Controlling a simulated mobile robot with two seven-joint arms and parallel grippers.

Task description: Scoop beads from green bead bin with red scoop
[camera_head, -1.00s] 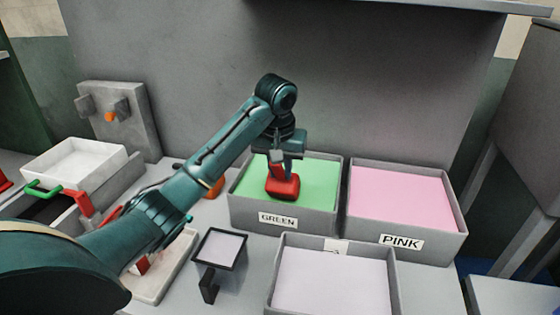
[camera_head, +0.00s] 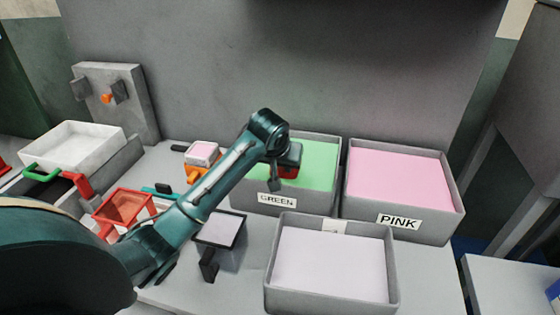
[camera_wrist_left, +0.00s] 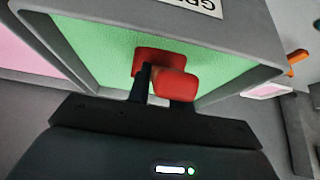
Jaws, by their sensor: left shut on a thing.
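The green bead bin (camera_head: 318,207) is a grey box labelled GREEN, filled with light green beads (camera_head: 315,160). It also shows in the left wrist view (camera_wrist_left: 262,35). My left gripper (camera_head: 279,174) is over this bin, shut on the red scoop (camera_head: 292,173). In the left wrist view, the red scoop (camera_wrist_left: 175,84) shows at the fingers of my left gripper (camera_wrist_left: 160,88), against the green beads. In the head view the gripper hides much of the scoop. I cannot tell how deep it sits in the beads. My right gripper is not in view.
The pink bin (camera_head: 457,222) stands to the right, and a bin of whitish beads (camera_head: 390,298) in front. A dark-rimmed square cup (camera_head: 219,229), a red funnel-like holder (camera_head: 125,208) and a white tray (camera_head: 82,145) are left. A grey wall stands behind.

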